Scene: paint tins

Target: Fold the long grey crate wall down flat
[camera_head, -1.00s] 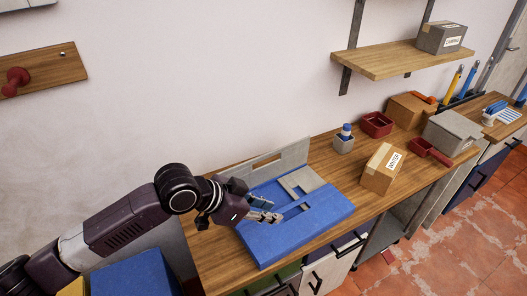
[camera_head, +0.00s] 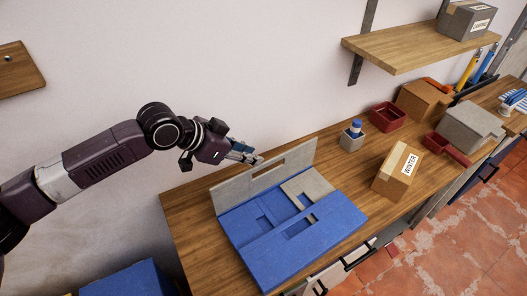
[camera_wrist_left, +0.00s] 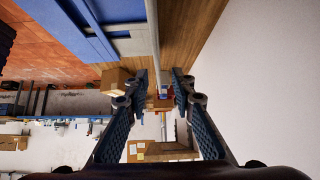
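The blue crate (camera_head: 310,240) lies on the wooden bench with most of its walls folded in flat. Its long grey wall (camera_head: 236,190) stands up along the back edge, with a slot cut through it. The short grey wall (camera_head: 312,184) lies flat at the crate's right end. My left gripper (camera_head: 253,158) is at the long grey wall's top edge, near its middle, and is empty. In the left wrist view the gripper (camera_wrist_left: 159,88) is open, with the wall's edge (camera_wrist_left: 152,22) running up the middle of the picture. Contact cannot be told. My right gripper is not in view.
A cardboard box marked WINTER (camera_head: 398,172) stands right of the crate. A grey pot with a blue-capped bottle (camera_head: 351,140) and a red bin (camera_head: 387,115) stand behind it. A wall shelf (camera_head: 420,48) hangs above. Bench left of the crate is clear.

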